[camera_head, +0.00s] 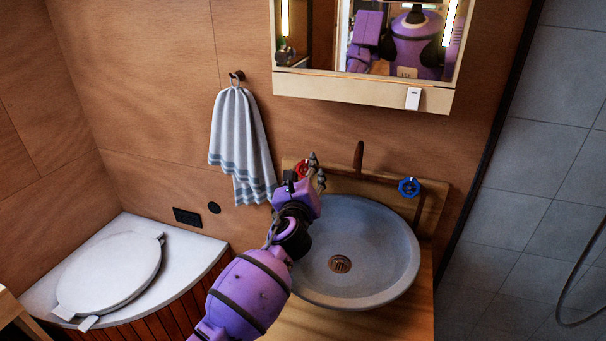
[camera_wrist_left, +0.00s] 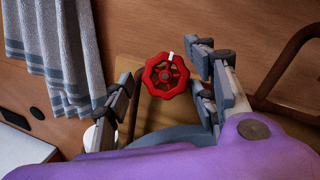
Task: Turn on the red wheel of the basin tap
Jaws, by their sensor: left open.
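The red wheel (camera_head: 301,168) is on the wooden board behind the basin, left of the spout, and is partly hidden by my left gripper in the head view. In the left wrist view the red wheel (camera_wrist_left: 165,75) shows whole, with a white mark at its top edge. My left gripper (camera_head: 317,171) is open in front of it. In the left wrist view its fingers (camera_wrist_left: 163,90) stand apart on both sides of the wheel; I cannot tell whether they touch it. The brown tap spout (camera_head: 359,156) rises behind the grey basin (camera_head: 400,250). My right gripper is not in view.
A blue wheel (camera_head: 409,187) is right of the spout. A striped towel (camera_head: 238,140) hangs on the wall at left. A mirror cabinet (camera_head: 360,90) is above the tap. A toilet lid (camera_head: 110,275) is at lower left. The basin is empty.

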